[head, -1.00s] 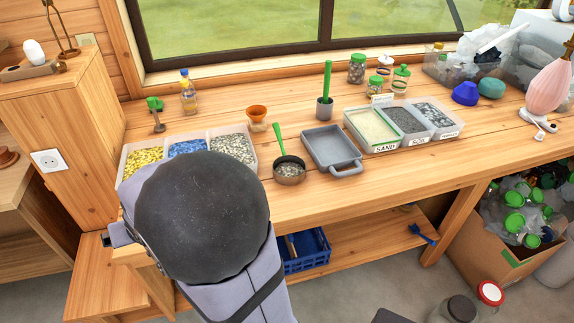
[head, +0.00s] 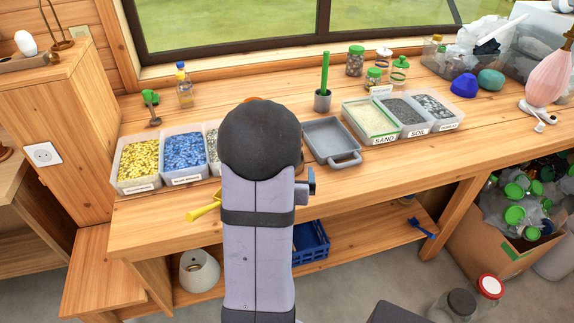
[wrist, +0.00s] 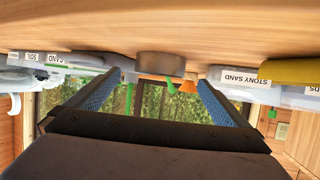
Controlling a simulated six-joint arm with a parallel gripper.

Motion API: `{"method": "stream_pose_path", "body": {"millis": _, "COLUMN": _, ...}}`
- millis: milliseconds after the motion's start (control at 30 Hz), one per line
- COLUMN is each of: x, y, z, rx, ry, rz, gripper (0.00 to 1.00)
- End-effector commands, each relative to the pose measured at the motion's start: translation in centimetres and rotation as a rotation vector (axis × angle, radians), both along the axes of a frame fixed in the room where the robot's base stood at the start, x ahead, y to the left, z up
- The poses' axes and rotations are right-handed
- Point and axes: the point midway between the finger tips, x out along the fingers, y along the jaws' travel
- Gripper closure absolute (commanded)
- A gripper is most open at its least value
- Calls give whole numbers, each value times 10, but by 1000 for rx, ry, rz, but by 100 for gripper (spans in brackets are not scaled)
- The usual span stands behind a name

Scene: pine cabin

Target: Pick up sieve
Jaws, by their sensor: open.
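The sieve (wrist: 160,64) shows in the wrist view, which is upside down, as a short grey-brown cylinder on the wooden bench. Its green handle (wrist: 171,84) points away from me. My gripper (wrist: 158,82) is open, with one blue-padded finger to each side of the sieve in the picture. Nothing is held between the fingers. The sieve appears to be just ahead of the fingertips; I cannot tell the exact gap. In the head view my arm hides both the sieve and the fingers.
Bins of yellow (head: 139,160), blue (head: 185,151) and stony material line the left. The grey tray (head: 331,142) stands close to the right of my arm. A yellow-handled tool (head: 203,211) lies near the front edge. An orange funnel (wrist: 188,87) stands behind the sieve.

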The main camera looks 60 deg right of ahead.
Motion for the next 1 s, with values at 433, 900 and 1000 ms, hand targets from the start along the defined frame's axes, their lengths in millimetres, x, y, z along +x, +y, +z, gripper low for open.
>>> {"method": "stream_pose_path", "body": {"millis": 433, "x": 9, "y": -18, "z": -8, "rx": 1, "ry": 0, "rz": 2, "gripper": 0}}
{"method": "stream_pose_path", "body": {"millis": 900, "x": 19, "y": -41, "z": -21, "rx": 2, "ry": -1, "rz": 1, "gripper": 0}}
{"method": "stream_pose_path", "body": {"millis": 1000, "x": 23, "y": -50, "z": -25, "rx": 2, "ry": -1, "rz": 1, "gripper": 0}}
